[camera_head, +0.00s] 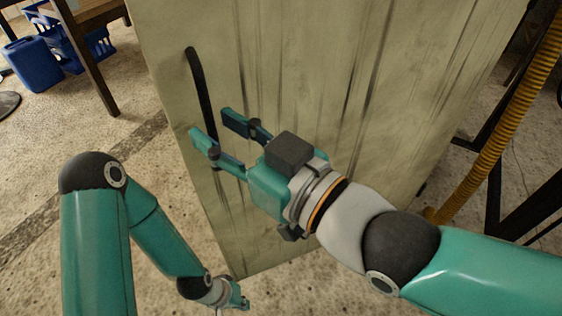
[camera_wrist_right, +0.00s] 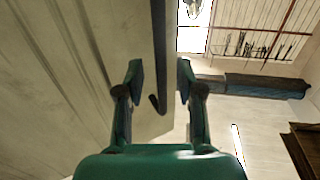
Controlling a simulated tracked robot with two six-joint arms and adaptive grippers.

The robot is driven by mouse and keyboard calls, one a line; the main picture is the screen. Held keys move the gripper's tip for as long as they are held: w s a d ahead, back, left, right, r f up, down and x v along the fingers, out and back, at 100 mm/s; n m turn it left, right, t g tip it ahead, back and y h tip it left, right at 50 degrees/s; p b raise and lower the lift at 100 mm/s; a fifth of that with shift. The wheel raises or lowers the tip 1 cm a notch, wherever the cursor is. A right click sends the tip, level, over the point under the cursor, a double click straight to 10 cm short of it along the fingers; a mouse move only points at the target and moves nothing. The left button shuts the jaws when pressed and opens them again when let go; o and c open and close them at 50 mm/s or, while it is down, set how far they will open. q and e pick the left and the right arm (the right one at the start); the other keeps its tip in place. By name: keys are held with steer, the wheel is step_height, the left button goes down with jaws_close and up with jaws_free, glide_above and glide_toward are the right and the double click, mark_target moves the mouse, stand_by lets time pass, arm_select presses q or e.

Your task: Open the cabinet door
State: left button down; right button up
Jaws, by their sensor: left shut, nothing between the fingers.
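The cabinet door (camera_head: 290,60) is a pale, weathered wooden panel that looks closed; it also shows in the right wrist view (camera_wrist_right: 60,70). A long black bar handle (camera_head: 201,80) runs along its left side. My right gripper (camera_head: 213,122) is open at the handle, with one finger on each side of it. In the right wrist view the handle (camera_wrist_right: 158,40) shows between the spread fingertips, and no grip on it is visible. My left gripper (camera_head: 243,301) is low, near the cabinet's bottom edge, shut and empty, away from the handle.
A yellow ribbed hose (camera_head: 500,125) and dark metal framing stand to the right of the cabinet. Blue crates (camera_head: 95,45), a blue canister (camera_head: 33,64) and a wooden table (camera_head: 88,15) are at the upper left.

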steer(key=v, duration=1)
steer(key=shift+w, duration=0.1)
